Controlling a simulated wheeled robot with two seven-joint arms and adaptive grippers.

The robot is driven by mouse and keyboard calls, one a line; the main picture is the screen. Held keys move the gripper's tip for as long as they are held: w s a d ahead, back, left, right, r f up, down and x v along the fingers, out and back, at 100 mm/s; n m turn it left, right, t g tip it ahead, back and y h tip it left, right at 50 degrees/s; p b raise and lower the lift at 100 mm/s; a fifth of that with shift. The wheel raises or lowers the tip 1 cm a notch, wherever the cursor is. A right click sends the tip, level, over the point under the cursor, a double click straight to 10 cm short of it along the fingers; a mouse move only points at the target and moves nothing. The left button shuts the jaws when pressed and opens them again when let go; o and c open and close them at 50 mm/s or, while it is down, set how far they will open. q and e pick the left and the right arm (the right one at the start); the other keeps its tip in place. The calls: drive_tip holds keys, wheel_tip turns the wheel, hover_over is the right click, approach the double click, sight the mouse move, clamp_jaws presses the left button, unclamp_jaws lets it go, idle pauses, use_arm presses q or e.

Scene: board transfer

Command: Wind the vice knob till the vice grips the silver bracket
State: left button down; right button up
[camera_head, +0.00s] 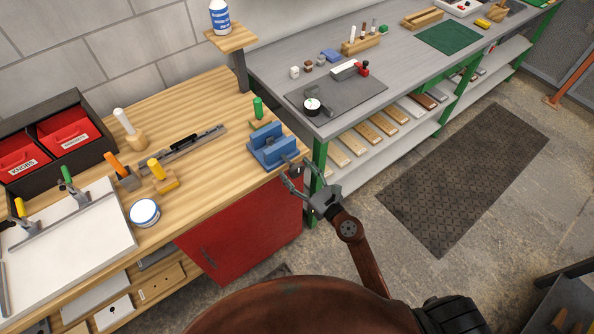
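The blue vice (272,147) sits on the front right corner of the wooden bench. Its knob is small and hard to make out at the front edge, beside my fingers. I cannot clearly pick out the silver bracket at the jaws. My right gripper (293,174) reaches in from the lower right, with its fingertips close to the vice's front. Its fingers look spread with a gap between them. I cannot tell whether they touch the knob. My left gripper is out of view.
A green-handled tool (258,108) stands just behind the vice. A red cabinet (245,240) is below. The grey bench (300,55) stands to the right.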

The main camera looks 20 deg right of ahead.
drive_tip(key=c, duration=1.2)
drive_tip(key=shift+o, duration=0.2)
drive_tip(key=m+p, duration=0.2)
drive_tip(key=m, duration=0.1)
drive_tip(key=shift+r+m, duration=0.1)
drive_tip(key=shift+m, duration=0.3)
drive_tip(key=m+p, duration=0.2)
drive_tip(key=m, duration=0.2)
drive_tip(key=shift+m, duration=0.3)
drive_tip(key=m+p, duration=0.2)
drive_tip(key=m, duration=0.2)
drive_tip(key=shift+m, duration=0.3)
drive_tip(key=m+p, duration=0.2)
drive_tip(key=m, duration=0.2)
drive_tip(key=shift+m+p, duration=0.3)
